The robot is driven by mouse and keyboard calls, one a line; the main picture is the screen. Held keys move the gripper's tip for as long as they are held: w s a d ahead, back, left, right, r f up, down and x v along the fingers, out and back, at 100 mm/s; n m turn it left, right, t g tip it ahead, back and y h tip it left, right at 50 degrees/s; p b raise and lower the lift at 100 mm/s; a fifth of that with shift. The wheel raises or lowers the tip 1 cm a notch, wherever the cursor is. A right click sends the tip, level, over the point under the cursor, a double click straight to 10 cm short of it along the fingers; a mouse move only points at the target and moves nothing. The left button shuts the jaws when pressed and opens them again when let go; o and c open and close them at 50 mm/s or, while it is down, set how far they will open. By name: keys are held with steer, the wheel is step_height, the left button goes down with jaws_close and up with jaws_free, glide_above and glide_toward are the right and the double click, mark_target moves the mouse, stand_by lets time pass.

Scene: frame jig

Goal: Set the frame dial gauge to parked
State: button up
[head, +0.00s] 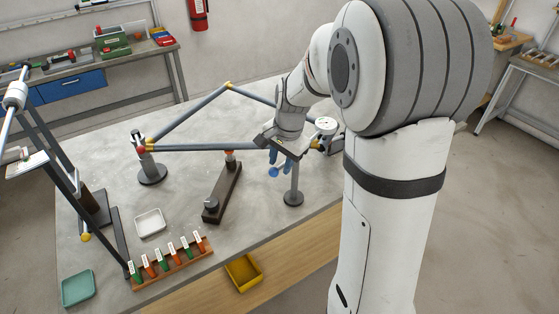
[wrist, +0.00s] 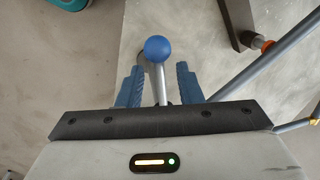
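A lever with a blue ball knob (head: 273,171) shows just below my gripper (head: 281,160) in the head view. In the wrist view the blue ball (wrist: 158,48) sits beyond the fingertips, and its pale rod (wrist: 160,82) runs between the two blue fingers. My gripper (wrist: 158,75) is open, with a gap on both sides of the rod. A round white-faced device (head: 326,125), perhaps the dial gauge, stands behind my wrist near the right end of the tube frame (head: 190,147). Its reading is too small to tell. The lever's base is hidden by my gripper.
A round-based post (head: 293,197) stands just below my gripper. A dark bar fixture (head: 222,192) lies to the left. A white tray (head: 150,222), a rack of several coloured tags (head: 172,264) and a yellow bin (head: 243,272) are nearer the front. Bare tabletop lies between them.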

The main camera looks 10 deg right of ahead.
steer(key=shift+a+f, duration=0.1)
steer(key=shift+f, duration=0.3)
steer(key=shift+c, duration=0.4)
jaws_close()
